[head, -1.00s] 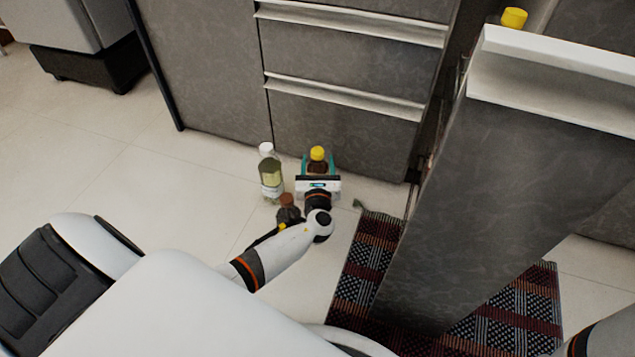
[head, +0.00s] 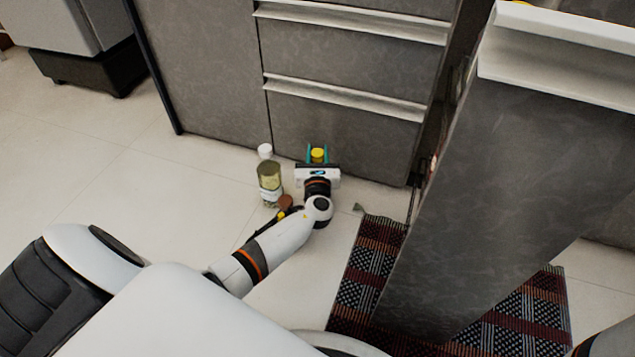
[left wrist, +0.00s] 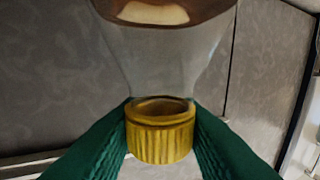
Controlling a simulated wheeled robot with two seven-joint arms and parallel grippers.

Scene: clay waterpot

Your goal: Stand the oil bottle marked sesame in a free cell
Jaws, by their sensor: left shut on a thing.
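My left gripper (head: 317,154) is at floor level by the grey drawer fronts. Its teal fingers are shut on the yellow cap (head: 318,156) of a bottle. In the left wrist view the green fingers grip the ribbed yellow cap (left wrist: 160,143) from both sides. The bottle's clear neck and brown contents (left wrist: 165,45) show beyond it. Its label is not visible, so I cannot read sesame on it. In the head view the gripper hides its body. My right gripper is not in view, and no cell shows clearly.
A white-capped bottle of yellow-green oil (head: 269,178) stands close left of the gripper. A brown-capped bottle (head: 285,203) is partly hidden by my arm. A tall grey panel (head: 490,190) stands at right over a patterned mat (head: 365,265). Floor at left is clear.

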